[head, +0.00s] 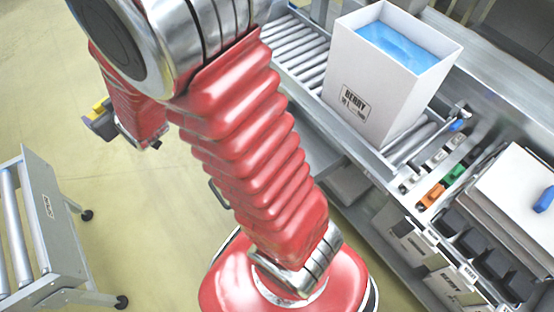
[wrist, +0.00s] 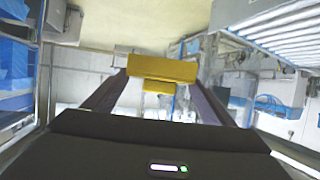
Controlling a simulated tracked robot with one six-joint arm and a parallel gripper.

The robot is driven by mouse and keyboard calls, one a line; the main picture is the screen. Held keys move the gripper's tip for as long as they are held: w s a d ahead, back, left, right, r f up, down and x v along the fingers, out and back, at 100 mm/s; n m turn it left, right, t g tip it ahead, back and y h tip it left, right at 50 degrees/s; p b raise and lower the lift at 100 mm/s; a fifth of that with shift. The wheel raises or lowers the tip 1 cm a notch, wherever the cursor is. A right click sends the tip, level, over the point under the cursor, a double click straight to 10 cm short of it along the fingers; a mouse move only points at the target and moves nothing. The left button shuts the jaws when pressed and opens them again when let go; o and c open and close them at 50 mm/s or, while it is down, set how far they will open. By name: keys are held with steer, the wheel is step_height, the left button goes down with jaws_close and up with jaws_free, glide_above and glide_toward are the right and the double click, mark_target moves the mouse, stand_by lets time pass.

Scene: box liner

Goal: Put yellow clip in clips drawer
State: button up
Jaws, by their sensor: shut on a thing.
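The yellow clip (wrist: 162,68) is held between the two fingers of my gripper (wrist: 160,84) in the wrist view. The clip also shows in the head view (head: 101,105), at the far left, with my gripper (head: 97,120) around it. The clip is in the air over the floor, apart from the bench. Labelled drawer fronts, one of them here (head: 412,245), sit under the right side of the bench in the head view. The labels are too small to read, so I cannot tell which is the clips drawer.
A white box with blue liner (head: 385,88) stands on the roller conveyor (head: 297,50). An orange clip (head: 432,195) and a green clip (head: 454,173) lie along the bench edge near black bins (head: 492,262). A roller cart (head: 45,225) stands left. Open floor lies between.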

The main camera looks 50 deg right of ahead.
steer(key=s+d+f, duration=0.2)
steer(key=d+f, duration=0.5)
steer(key=d, duration=0.3)
steer(key=s+d+f, duration=0.2)
steer(key=d+f, duration=0.5)
steer(key=d, duration=0.3)
steer(key=s+d+f, duration=0.4)
steer(key=s+f, duration=0.2)
steer(key=s, duration=0.1)
steer(key=s+d+f+n+y, duration=0.1)
steer(key=s+d+f, duration=0.3)
steer(key=s+f, duration=0.3)
steer(key=shift+s+d+f, duration=0.2)
steer(key=shift+s+f, duration=0.1)
steer(key=shift+s, duration=0.4)
steer(key=shift+f, duration=2.95)
steer(key=shift+f, duration=2.05)
